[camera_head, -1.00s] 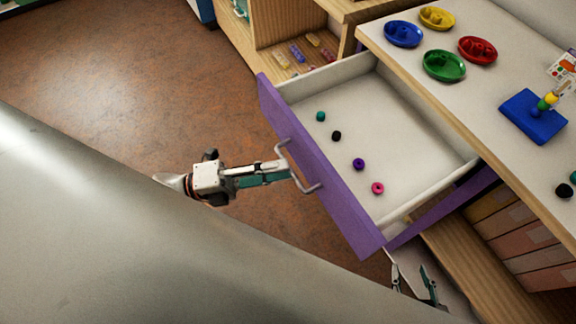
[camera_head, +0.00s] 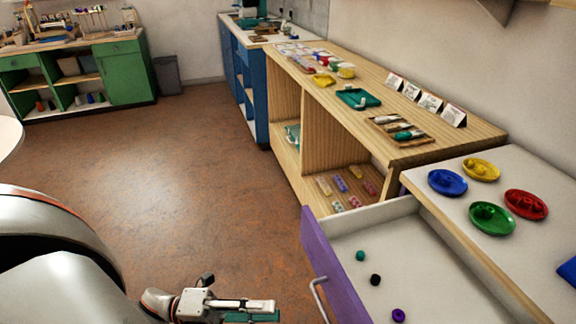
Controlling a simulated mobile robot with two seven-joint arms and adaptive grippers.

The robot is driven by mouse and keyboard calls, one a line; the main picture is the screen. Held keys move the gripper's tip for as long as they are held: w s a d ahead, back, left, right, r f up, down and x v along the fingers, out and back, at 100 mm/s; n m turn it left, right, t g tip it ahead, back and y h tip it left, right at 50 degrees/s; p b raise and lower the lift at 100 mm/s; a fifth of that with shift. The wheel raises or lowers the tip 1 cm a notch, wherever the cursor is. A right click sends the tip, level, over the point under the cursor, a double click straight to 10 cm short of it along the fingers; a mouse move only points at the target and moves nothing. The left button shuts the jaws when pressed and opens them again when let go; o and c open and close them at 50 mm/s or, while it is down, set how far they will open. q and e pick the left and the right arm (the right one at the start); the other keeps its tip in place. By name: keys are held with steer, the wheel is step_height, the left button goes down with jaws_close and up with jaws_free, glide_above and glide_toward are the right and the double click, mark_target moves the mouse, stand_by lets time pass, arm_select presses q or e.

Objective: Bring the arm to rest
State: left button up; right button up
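My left gripper (camera_head: 276,312) is at the bottom edge of the head view, partly cut off. Its fingers point right, towards the drawer. Its tips appear a little left of the metal handle (camera_head: 318,296), with floor visible between them. Whether the fingers are parted is unclear from this angle. The purple-fronted drawer (camera_head: 330,262) stands open. Inside lie a teal bead (camera_head: 360,256), a black bead (camera_head: 376,280) and a purple bead (camera_head: 398,315). My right gripper is out of view.
Blue (camera_head: 447,182), yellow (camera_head: 481,170), green (camera_head: 491,218) and red (camera_head: 526,204) dishes stand on the white top. A wooden shelf unit (camera_head: 290,100) adjoins it. Green (camera_head: 128,78) and blue (camera_head: 260,110) cabinets are farther back. Open brown floor (camera_head: 190,170) lies left of the drawer.

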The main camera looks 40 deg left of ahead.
arm_select(q)
steer(key=w+f+n+t+y+p, duration=0.5)
steer(key=n+y, duration=0.6)
steer(key=n, duration=0.5)
steer(key=s+d+f+n+g+y+p, duration=0.2)
steer(key=s+d+f+n+g+y, duration=0.1)
steer(key=n, duration=0.7)
step_height(320, 180, down, 4)
steer(key=shift+s+d+r+g+y+p, duration=0.1)
steer(key=shift+s+d+g+y+p, duration=0.3)
steer(key=shift+s+g, duration=0.55)
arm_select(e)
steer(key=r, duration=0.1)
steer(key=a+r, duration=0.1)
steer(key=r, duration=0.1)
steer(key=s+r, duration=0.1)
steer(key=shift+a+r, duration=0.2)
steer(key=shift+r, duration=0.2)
arm_select(q)
steer(key=shift+w+d, duration=0.1)
steer(key=shift+w, duration=0.05)
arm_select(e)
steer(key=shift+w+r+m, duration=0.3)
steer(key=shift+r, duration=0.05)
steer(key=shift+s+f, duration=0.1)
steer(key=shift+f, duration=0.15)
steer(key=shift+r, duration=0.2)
